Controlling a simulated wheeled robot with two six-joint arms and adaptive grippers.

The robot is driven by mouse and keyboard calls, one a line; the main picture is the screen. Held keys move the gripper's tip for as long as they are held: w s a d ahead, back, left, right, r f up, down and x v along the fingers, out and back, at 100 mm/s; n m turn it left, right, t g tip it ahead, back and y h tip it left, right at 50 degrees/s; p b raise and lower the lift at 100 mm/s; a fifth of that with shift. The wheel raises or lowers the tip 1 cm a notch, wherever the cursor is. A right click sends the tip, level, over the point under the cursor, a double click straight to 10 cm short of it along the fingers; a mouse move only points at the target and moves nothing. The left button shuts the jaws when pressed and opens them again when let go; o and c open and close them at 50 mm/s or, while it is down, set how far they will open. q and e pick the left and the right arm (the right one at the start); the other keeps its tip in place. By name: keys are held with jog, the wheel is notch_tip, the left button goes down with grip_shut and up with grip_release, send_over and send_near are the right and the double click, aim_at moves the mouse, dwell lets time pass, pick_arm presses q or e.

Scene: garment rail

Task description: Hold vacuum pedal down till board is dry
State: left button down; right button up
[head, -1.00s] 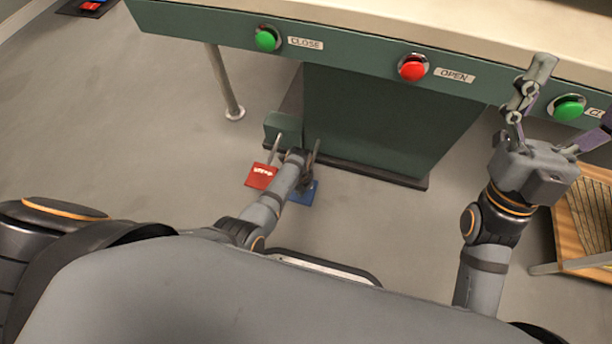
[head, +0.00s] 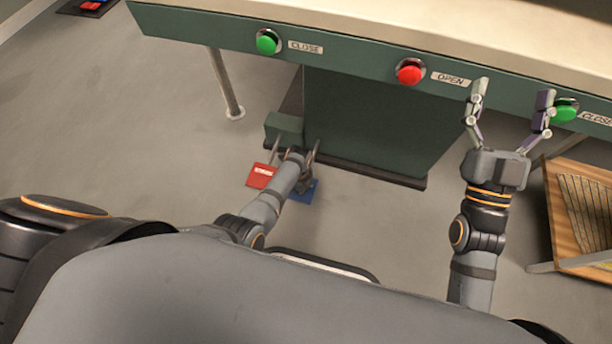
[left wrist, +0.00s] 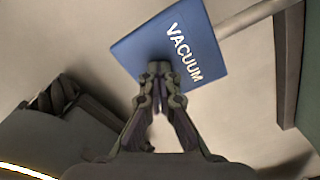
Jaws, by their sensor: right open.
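The blue pedal marked VACUUM (left wrist: 185,48) fills the upper middle of the left wrist view. In the head view the blue vacuum pedal (head: 304,196) lies low by the cabinet, partly hidden by my left arm. My left gripper (left wrist: 160,70) is shut, with its tips against the pedal's face; how far the pedal is down I cannot tell. It also shows in the head view (head: 302,184). The pale board (head: 420,32) runs along the top; whether it is damp or dry cannot be seen. My right gripper (head: 512,93) is open and empty by the front panel.
A red pedal (head: 262,175) sits left of the blue one. The green panel bears a green CLOSE button (head: 267,42), a red OPEN button (head: 410,72) and another green button (head: 564,110) beside my right fingers. A wooden crate (head: 570,240) stands at the right.

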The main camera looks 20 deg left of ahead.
pick_arm(q)
jog(key=shift+r+p, duration=0.55)
jog(key=shift+p, duration=0.1)
jog(key=shift+r+p, duration=0.55)
jog(key=shift+p, duration=0.05)
pick_arm(e)
notch_tip(320, 180, down, 22)
jog(key=m+g, duration=0.1)
jog(key=g, duration=0.9)
pick_arm(q)
jog(key=shift+r+p, duration=0.6)
jog(key=shift+p, duration=0.05)
jog(key=shift+r+p, duration=0.85)
jog(key=shift+p, duration=0.15)
pick_arm(e)
jog(key=s+a+f+g, duration=0.1)
jog(key=s+f+g, duration=0.9)
jog(key=s+f, duration=0.4)
jog(key=shift+s+g, duration=0.3)
jog(key=shift+s, duration=0.05)
pick_arm(q)
jog(key=shift+s, duration=0.1)
pick_arm(e)
jog(key=shift+f, duration=0.1)
